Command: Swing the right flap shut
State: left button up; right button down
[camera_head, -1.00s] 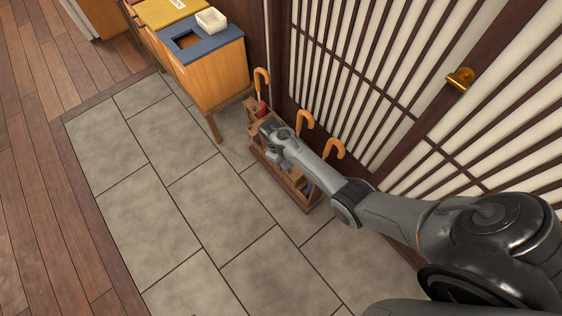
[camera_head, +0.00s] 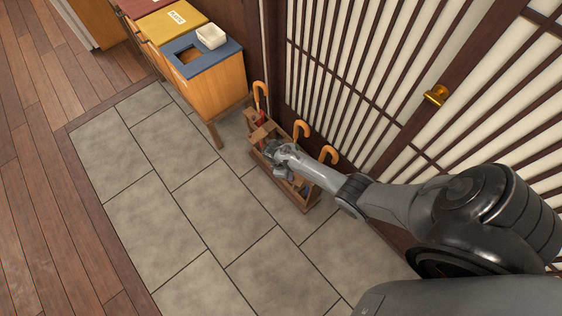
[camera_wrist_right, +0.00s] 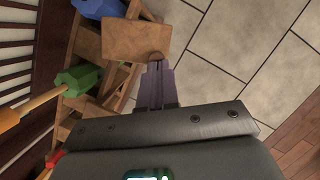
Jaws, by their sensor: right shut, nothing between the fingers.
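A wooden umbrella stand (camera_head: 297,196) stands on the tiles against the lattice door. A plain wooden panel, seemingly a flap (camera_wrist_right: 135,40), shows at the top of the right wrist view; I cannot tell how far open it is. It seems to show in the head view as a small brown board (camera_head: 262,131). My right gripper (camera_head: 270,149) is over the stand, beside this board. In the right wrist view its fingers (camera_wrist_right: 156,68) are shut and empty, with tips at the panel's near edge; contact is unclear. My left gripper is not in view.
Umbrellas with curved orange handles (camera_head: 301,130) rise from the stand, close to my arm. A green umbrella part (camera_wrist_right: 78,80) and a blue one (camera_wrist_right: 98,8) show nearby. The lattice door (camera_head: 350,90) has a brass handle (camera_head: 436,96). A blue-topped bin (camera_head: 222,62) stands behind; the tiles in front are clear.

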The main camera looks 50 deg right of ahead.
aim_at(301, 183)
jog(key=shift+s+d+r+n+h+p, duration=0.15)
jog(key=shift+s+n+h+p, duration=0.25)
jog(key=shift+s+n+p, duration=0.6)
jog(key=s+n+p, duration=0.2)
jog(key=n, duration=0.1)
jog(key=shift+d+t+h, duration=0.3)
jog(key=shift+d+t, duration=0.05)
jog(key=shift+t, duration=0.05)
jog(key=n+p, duration=0.1)
jog(key=s+d+n, duration=0.1)
jog(key=n, duration=0.1)
jog(key=shift+s+t+p, duration=0.25)
jog(key=shift+t+p, duration=0.05)
jog(key=shift+p, duration=0.05)
jog(key=n, duration=0.1)
jog(key=s+d+n+t, duration=0.1)
jog(key=n, duration=0.1)
jog(key=shift+s+d+f+h+p, duration=0.2)
jog(key=shift+f+h+p, duration=0.1)
jog(key=shift+p, duration=0.1)
jog(key=shift+w+d, duration=0.1)
jog(key=shift+d+f+b, duration=0.2)
jog(key=shift+d+b, duration=0.05)
jog(key=shift+b, duration=0.3)
